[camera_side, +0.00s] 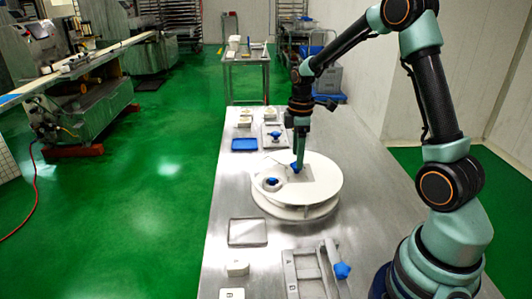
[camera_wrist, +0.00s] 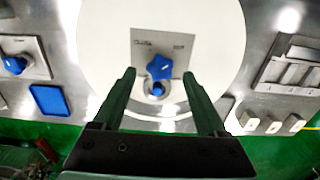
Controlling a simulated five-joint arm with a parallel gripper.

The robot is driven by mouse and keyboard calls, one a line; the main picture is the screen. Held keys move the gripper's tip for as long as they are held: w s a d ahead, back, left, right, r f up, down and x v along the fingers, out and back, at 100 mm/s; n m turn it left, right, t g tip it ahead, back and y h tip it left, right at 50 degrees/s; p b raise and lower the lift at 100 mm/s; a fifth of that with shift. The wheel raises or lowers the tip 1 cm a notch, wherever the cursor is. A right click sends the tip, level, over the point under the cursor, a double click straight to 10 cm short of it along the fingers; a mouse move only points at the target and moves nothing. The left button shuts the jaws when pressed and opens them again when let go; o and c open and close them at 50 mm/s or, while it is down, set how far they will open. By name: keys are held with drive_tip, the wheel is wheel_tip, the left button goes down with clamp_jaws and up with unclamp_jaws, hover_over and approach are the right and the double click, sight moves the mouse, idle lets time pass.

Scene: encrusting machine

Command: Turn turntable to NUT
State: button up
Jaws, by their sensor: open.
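The white round turntable (camera_side: 325,185) stands on the steel table. It also fills the middle of the wrist view (camera_wrist: 215,30). A grey plate (camera_wrist: 140,42) with small dark lettering, too small to read surely, lies on it. A blue star-shaped knob (camera_wrist: 159,66) sits on the plate, with a smaller blue part (camera_wrist: 157,89) just below it. My gripper (camera_wrist: 162,72) points down with its two green fingers apart, one on each side of the knob. In the side view my gripper (camera_side: 298,165) is over the plate and partly hides the knob. I cannot tell whether the fingers touch it.
Bare table (camera_side: 220,200) lies left.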

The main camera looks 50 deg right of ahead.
wheel_tip(320, 180, up, 10)
idle(0.4)
drive_tip(key=shift+r, duration=0.1)
drive_tip(key=s+a+r+m+t, duration=0.2)
drive_tip(key=s+a+m, duration=0.2)
drive_tip(key=s+a, duration=0.2)
drive_tip(key=s+a+r+m+t, duration=0.2)
drive_tip(key=s+a+m, duration=0.3)
drive_tip(key=a, duration=0.3)
drive_tip(key=shift+s+a+t, duration=0.4)
drive_tip(key=shift+t, duration=0.4)
drive_tip(key=shift+r, duration=0.15)
